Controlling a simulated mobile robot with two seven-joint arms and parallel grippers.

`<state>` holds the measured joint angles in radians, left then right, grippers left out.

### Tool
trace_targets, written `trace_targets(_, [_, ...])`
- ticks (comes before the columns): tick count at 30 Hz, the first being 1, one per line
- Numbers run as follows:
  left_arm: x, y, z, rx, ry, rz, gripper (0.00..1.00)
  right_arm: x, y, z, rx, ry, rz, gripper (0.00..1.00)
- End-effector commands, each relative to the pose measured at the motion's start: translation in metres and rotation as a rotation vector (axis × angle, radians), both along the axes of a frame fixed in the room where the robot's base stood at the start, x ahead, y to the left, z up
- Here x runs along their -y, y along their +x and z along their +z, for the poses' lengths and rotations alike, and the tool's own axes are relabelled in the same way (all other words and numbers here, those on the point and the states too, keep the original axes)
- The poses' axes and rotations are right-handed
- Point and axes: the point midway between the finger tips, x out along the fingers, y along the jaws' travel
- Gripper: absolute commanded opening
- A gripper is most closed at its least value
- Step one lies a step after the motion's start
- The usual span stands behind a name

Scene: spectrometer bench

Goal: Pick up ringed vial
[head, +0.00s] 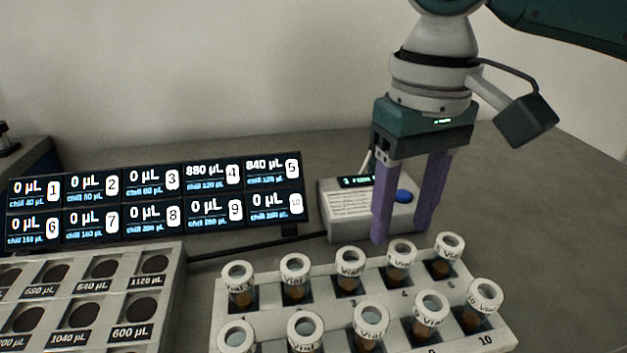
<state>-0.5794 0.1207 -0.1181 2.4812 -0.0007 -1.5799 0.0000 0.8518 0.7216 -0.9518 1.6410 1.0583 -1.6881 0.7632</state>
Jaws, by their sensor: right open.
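Several clear, white-labelled vials with brown contents stand upright in two rows in a pale numbered rack (395,340). In the back row are a left-end vial (238,284), a middle vial (349,270), a vial in slot 4 (400,260) and a right-end vial (448,254). In the front row are a vial in slot 10 (482,303) and the vial left of it (430,313). I cannot tell which vial is ringed. My right gripper (403,234) is open and empty, its purple fingers pointing down just behind the slot 4 vial. My left gripper is out of view.
A display panel (155,203) shows numbered microlitre readings at the left. A grey block with labelled round wells (180,270) lies at the lower left. A white device with a blue button (345,215) stands behind my gripper. The bench at right is clear.

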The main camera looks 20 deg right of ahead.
Motion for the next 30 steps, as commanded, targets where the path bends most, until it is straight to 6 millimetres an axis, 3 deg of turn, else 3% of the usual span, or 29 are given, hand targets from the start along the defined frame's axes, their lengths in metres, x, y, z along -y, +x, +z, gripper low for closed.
trace_targets(12, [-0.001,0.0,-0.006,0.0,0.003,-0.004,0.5,0.003,-0.008,-0.053,-0.001,-0.001,0.002,0.54])
trace_targets(20, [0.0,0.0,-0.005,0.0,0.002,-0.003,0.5,0.003,-0.008,-0.057,0.001,-0.002,0.003,0.54])
trace_targets(30, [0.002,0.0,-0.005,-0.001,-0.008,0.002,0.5,0.003,-0.008,-0.056,0.001,-0.001,0.003,0.18])
